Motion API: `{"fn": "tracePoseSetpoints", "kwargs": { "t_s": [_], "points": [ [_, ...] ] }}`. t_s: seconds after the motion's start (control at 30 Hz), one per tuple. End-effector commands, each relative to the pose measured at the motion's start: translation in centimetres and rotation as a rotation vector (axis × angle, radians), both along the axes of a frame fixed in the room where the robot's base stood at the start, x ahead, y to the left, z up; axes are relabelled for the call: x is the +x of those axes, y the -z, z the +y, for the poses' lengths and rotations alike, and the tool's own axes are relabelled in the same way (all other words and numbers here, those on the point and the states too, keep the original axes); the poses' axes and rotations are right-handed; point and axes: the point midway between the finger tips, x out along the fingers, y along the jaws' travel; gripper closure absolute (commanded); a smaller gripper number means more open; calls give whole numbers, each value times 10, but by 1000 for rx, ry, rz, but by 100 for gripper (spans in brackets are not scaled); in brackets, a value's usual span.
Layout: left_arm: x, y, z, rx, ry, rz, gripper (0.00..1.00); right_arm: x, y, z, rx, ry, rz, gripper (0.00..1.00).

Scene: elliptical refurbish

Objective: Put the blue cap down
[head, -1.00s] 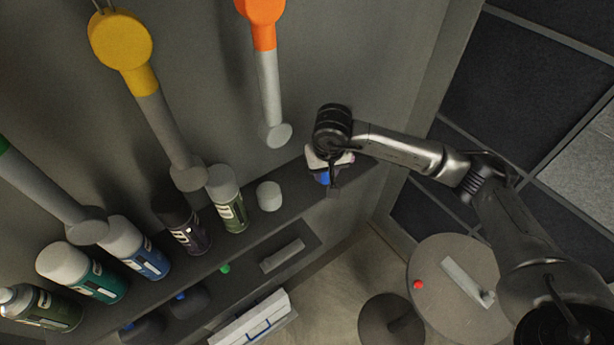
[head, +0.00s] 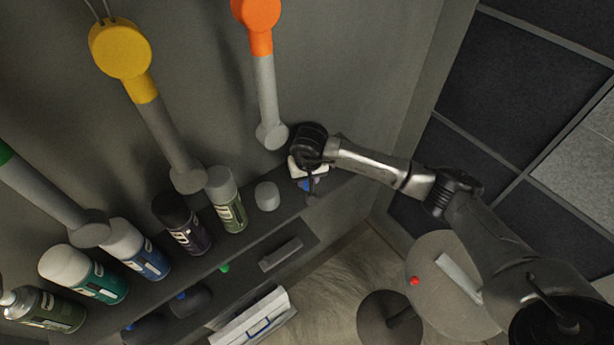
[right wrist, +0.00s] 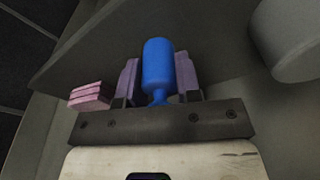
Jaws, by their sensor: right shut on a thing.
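The blue cap (right wrist: 158,68) is held between the pink finger pads of my right gripper (right wrist: 158,80) in the right wrist view. In the head view the right gripper (head: 309,180) is over the right part of the grey shelf (head: 262,222), and a bit of the blue cap (head: 307,185) shows under it. I cannot tell whether the cap touches the shelf. My left gripper is not in view.
A grey-white cap (head: 267,196) stands on the shelf just left of the right gripper. Several spray cans, such as a green-labelled one (head: 228,202), line the shelf further left. An orange-topped lamp-like fixture (head: 266,85) hangs above. A round stool (head: 390,318) stands below.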

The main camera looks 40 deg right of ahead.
Motion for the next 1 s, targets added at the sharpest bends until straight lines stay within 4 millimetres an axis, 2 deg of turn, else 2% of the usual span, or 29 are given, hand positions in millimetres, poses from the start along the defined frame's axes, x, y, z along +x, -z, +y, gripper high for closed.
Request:
{"fn": "tracePoseSetpoints", "kwargs": {
  "t_s": [0.27,0.3,0.57,0.83,1.0],
  "points": [
    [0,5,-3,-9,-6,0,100,0,4,0,0,0,-1,90],
    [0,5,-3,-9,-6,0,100,0,4,0,0,0,-1,68],
    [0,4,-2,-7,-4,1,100,0,3,0,0,0,0,43],
    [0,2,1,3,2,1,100,0,1,0,0,0,0,43],
    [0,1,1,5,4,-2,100,-1,-14,1,-1,-2,-4,43]
  ]
}}
